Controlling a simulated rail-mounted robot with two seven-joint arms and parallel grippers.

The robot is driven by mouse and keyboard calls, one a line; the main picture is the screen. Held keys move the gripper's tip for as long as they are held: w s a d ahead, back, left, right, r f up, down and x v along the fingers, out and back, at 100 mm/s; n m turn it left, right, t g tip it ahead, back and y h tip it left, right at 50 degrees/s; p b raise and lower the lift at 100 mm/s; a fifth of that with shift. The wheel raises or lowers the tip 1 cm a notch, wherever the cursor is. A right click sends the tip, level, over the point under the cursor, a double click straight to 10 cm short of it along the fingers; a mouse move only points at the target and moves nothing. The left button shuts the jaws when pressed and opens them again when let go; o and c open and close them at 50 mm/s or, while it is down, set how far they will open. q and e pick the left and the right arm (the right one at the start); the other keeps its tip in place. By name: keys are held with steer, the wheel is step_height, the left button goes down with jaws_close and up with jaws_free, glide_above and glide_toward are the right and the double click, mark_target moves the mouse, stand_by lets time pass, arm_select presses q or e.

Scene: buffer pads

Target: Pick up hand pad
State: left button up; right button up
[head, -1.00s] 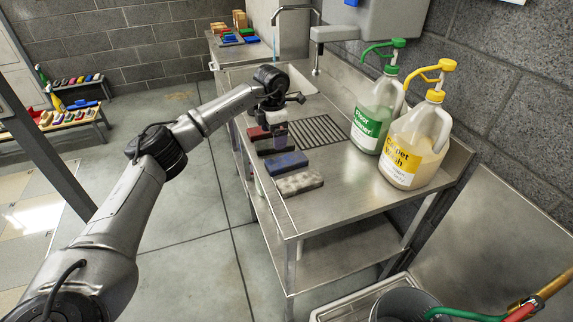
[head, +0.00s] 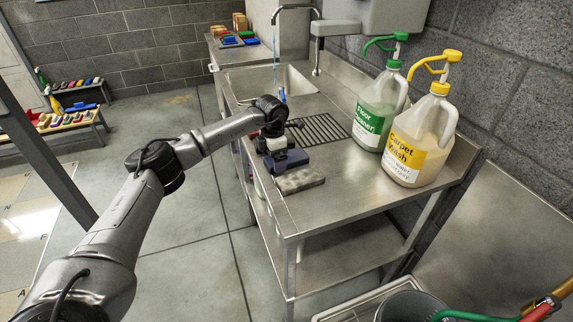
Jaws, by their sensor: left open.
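Several hand pads lie in a row along the left edge of the steel counter; I cannot tell which one the task means. A dark blue pad (head: 292,160) is partly hidden by my left gripper (head: 277,150). A grey mottled pad (head: 300,180) lies just nearer the front and shows clearly. A dark red pad (head: 254,134) lies farther back, mostly covered by my arm. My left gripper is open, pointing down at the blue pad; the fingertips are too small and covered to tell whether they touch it. My right gripper is out of view.
A green-labelled jug (head: 378,112) and a yellow-labelled jug (head: 418,140) stand at the counter's right. A drain grate (head: 322,129) and sink (head: 262,82) lie behind the pads. The counter's front (head: 345,195) is clear. A grey bucket (head: 407,305) stands below.

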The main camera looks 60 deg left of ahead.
arm_select(q)
steer(key=shift+f, duration=0.85)
steer(key=c, duration=1)
